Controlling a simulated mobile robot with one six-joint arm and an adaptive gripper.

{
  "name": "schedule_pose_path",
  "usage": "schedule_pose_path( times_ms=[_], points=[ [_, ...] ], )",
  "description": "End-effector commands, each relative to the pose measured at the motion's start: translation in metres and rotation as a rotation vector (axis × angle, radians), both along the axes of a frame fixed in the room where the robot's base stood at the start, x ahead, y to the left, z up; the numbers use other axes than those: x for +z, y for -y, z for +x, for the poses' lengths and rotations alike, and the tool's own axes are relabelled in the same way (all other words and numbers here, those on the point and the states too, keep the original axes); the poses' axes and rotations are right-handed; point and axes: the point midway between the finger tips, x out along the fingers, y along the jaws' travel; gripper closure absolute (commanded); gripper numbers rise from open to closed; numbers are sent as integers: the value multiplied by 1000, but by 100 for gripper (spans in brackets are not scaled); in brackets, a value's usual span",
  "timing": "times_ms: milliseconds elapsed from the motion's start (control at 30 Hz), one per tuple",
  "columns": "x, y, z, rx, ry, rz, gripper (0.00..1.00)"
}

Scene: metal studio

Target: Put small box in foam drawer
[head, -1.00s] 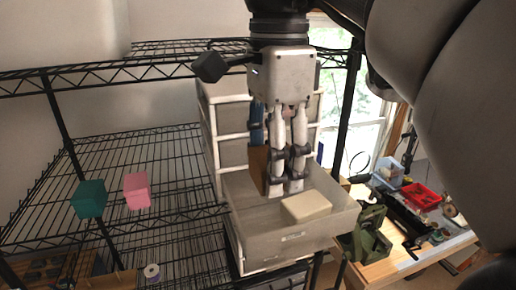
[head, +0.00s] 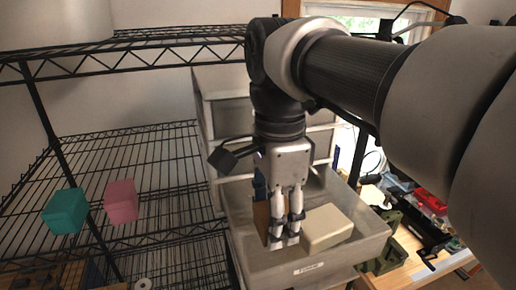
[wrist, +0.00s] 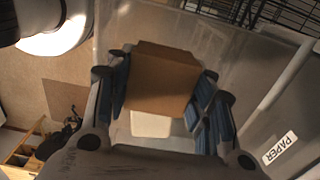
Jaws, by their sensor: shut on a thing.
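My gripper (head: 283,238) points down, shut on a small brown box (head: 261,221). The box also shows between the finger pads in the wrist view (wrist: 162,82). In the head view, the gripper and box are at the open grey drawer (head: 262,264), over its left part, apparently low within its rim. The exact height above the drawer floor cannot be told. The drawer has a white label on its front, probably reading "FOAM". A cream foam block (head: 328,226) lies in the drawer, just right of my fingers; it is partly hidden behind the box in the wrist view (wrist: 150,124).
The drawer tower (head: 229,125) rises behind the open drawer; a "PAPER" label (wrist: 280,148) shows in the wrist view. A teal cube (head: 65,211) and a pink cube (head: 121,202) sit on the wire shelf at left. A cluttered workbench (head: 440,262) is at right.

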Motion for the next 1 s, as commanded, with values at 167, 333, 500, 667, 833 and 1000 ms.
schedule_pose_path(
  times_ms=[167,333,500,667,833,1000],
  points=[
    [-18,0,0,0,1,0,70],
    [-40,0,-1,0,-2,-1,70],
    [-57,0,0,0,0,0,70],
    [-57,0,0,0,2,1,70],
    [-59,0,0,0,1,0,70],
    [-60,0,0,0,1,0,43]
  ],
)
